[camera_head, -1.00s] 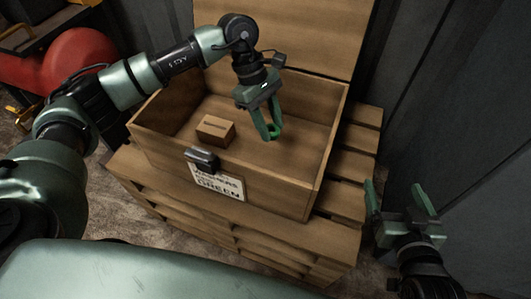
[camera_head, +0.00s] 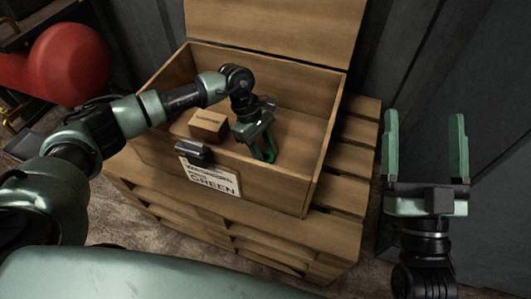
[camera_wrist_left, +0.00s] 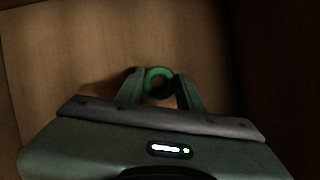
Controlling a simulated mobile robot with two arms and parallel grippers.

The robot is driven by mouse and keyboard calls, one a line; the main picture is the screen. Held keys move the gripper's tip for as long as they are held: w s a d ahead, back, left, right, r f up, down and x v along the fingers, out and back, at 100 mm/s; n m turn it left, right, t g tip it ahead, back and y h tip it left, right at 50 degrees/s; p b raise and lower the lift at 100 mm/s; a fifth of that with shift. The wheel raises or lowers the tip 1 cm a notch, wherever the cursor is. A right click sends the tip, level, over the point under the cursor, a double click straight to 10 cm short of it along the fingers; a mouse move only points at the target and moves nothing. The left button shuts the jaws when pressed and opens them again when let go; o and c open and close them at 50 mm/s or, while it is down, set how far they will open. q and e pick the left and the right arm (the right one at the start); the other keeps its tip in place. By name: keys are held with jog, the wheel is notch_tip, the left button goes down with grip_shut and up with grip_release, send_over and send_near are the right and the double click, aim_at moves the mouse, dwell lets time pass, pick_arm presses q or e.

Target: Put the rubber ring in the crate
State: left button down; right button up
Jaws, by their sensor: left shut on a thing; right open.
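The green rubber ring (camera_wrist_left: 160,70) sits between the fingertips of my left gripper (camera_wrist_left: 160,88) in the left wrist view. The left gripper is shut on it, low inside the open wooden crate (camera_head: 262,190). In the head view the left gripper (camera_head: 265,155) is near the crate's front wall, and the ring is too small to make out clearly there. I cannot tell whether the ring touches the crate floor. My right gripper (camera_head: 427,150) is open and empty, to the right of the crate.
A small cardboard box (camera_head: 208,125) lies in the crate, left of my left gripper. The crate has a labelled front (camera_head: 210,177) and a raised lid (camera_head: 275,30), and stands on a wooden pallet (camera_head: 345,205). A red rounded object (camera_head: 70,65) is at the far left.

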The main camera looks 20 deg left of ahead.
aim_at(268, 157)
jog(key=shift+s+r, duration=0.15)
jog(key=shift+r, duration=0.1)
pick_arm(q)
jog(key=c, duration=0.9)
grip_release()
pick_arm(e)
jog(key=shift+s+r, duration=0.1)
jog(key=shift+r, duration=0.05)
pick_arm(q)
jog(key=p+v, duration=0.1)
jog(key=v, duration=0.3)
jog(key=shift+r, duration=0.1)
jog(key=p+v, duration=0.1)
jog(key=v, duration=0.7)
jog(key=shift+p, duration=0.3)
pick_arm(e)
notch_tip(268, 157, down, 12)
jog(key=w+d+g+h, duration=0.1)
jog(key=w+g+h, duration=0.1)
jog(key=g, duration=0.4)
jog(key=shift+w+g, duration=0.25)
jog(key=shift+g, duration=0.15)
pick_arm(q)
jog(key=shift+d, duration=0.1)
